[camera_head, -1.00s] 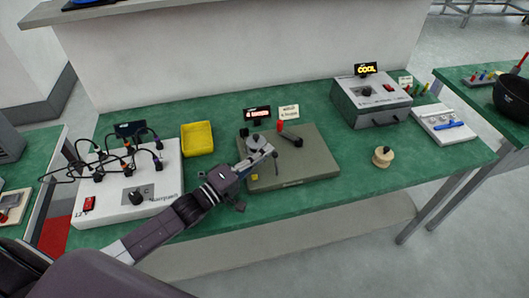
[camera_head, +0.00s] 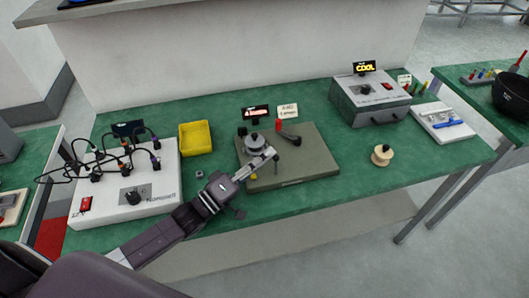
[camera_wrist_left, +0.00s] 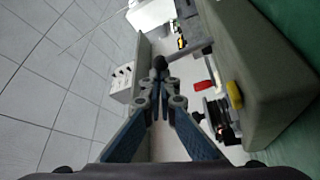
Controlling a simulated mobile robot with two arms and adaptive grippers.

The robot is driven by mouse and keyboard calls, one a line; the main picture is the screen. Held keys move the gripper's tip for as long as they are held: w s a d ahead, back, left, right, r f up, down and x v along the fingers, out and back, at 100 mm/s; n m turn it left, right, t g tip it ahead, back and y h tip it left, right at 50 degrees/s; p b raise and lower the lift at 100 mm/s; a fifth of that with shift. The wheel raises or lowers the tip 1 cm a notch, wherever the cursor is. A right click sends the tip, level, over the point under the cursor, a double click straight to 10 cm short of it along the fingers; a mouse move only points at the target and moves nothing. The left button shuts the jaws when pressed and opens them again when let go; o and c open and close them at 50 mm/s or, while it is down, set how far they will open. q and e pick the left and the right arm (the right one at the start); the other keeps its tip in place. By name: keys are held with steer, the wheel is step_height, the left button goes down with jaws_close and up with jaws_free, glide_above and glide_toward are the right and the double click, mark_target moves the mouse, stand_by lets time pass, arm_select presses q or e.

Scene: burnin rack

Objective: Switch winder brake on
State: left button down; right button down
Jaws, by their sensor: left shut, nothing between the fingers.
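The winder (camera_head: 310,165) is a grey-green base on the green bench, with a grey round spool part (camera_head: 254,143) at its left. A dark lever (camera_head: 289,137) with a black knob and a red part (camera_head: 279,124) stand behind my gripper. A small yellow part (camera_head: 253,177) is at the front left of the base. My left gripper (camera_head: 274,154) is shut and empty, low over the base. In the wrist view a dark round knob (camera_wrist_left: 160,62) on a grey rod is just ahead of the fingertips; I cannot tell whether they touch. Which part is the brake is unclear.
A yellow bin (camera_head: 196,138) and a white panel with black cables (camera_head: 110,207) stand to the left. A grey box (camera_head: 370,100) with a "COOL" display is at the back right. A wooden spool (camera_head: 381,155) lies on open bench at right.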

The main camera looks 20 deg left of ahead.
arm_select(q)
steer(key=shift+s+d+r+p, duration=0.2)
steer(key=shift+s+d+p, duration=0.2)
steer(key=shift+s, duration=0.1)
steer(key=shift+s+d+f, duration=0.1)
steer(key=shift+s+d, duration=0.15)
steer(key=shift+s, duration=0.15)
steer(key=shift+s+a+f, duration=0.15)
steer(key=shift+a, duration=0.05)
steer(key=v, duration=1.1)
steer(key=shift+s+a, duration=0.1)
steer(key=shift+s, duration=0.15)
